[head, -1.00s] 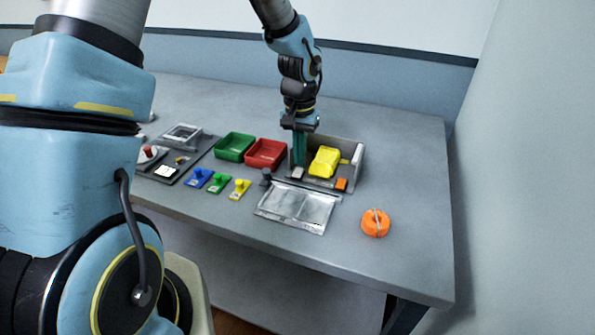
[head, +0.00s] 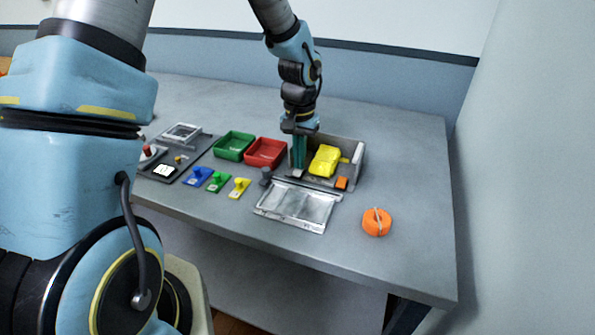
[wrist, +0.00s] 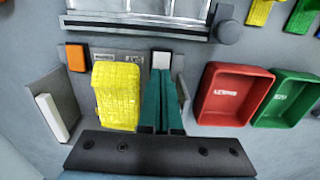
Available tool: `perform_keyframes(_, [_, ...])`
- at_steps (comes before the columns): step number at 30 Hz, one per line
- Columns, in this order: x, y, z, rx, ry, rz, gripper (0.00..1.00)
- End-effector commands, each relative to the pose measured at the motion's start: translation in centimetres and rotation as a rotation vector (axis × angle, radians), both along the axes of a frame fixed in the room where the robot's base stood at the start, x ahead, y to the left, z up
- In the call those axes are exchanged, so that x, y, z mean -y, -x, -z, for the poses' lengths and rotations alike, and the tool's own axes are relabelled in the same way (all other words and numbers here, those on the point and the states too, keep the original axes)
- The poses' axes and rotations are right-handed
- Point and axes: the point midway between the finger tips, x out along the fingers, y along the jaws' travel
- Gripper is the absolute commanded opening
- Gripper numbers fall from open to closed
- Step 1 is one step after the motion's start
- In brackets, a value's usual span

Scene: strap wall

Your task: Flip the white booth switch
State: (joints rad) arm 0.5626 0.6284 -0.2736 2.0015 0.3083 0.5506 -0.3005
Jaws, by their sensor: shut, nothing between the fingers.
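A grey booth (head: 352,178) on the table holds a yellow block-like object (head: 324,160). A small white square switch (head: 297,174) sits at its front left. In the wrist view the white switch (wrist: 161,61) lies just beyond the fingertips. My gripper (head: 299,167) points down with its teal fingers together and empty. The fingertips (wrist: 161,73) are at the near edge of the switch; I cannot tell whether they touch it. The yellow object (wrist: 117,93) stands close beside the fingers.
An orange square (wrist: 76,58) and a white bar (wrist: 52,118) are on the booth's other side. Red (head: 266,153) and green (head: 234,146) bins stand beside it. A clear-topped tray (head: 297,204) lies in front. An orange round object (head: 376,222) is at right.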

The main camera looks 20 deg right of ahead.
Motion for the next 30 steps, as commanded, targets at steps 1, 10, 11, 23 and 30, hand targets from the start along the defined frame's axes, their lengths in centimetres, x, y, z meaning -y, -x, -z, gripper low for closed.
perform_keyframes(1, [0.0,0.0,0.2,-0.001,-0.001,0.000,0.00])
perform_keyframes(10, [0.0,0.0,-0.5,0.000,0.000,0.000,0.00])
perform_keyframes(11, [0.0,0.0,-0.7,0.000,0.000,0.000,0.00])
perform_keyframes(23, [0.0,0.0,-4.7,0.000,0.000,0.000,0.00])
perform_keyframes(30, [0.0,0.0,-6.9,0.001,-0.001,0.000,0.00])
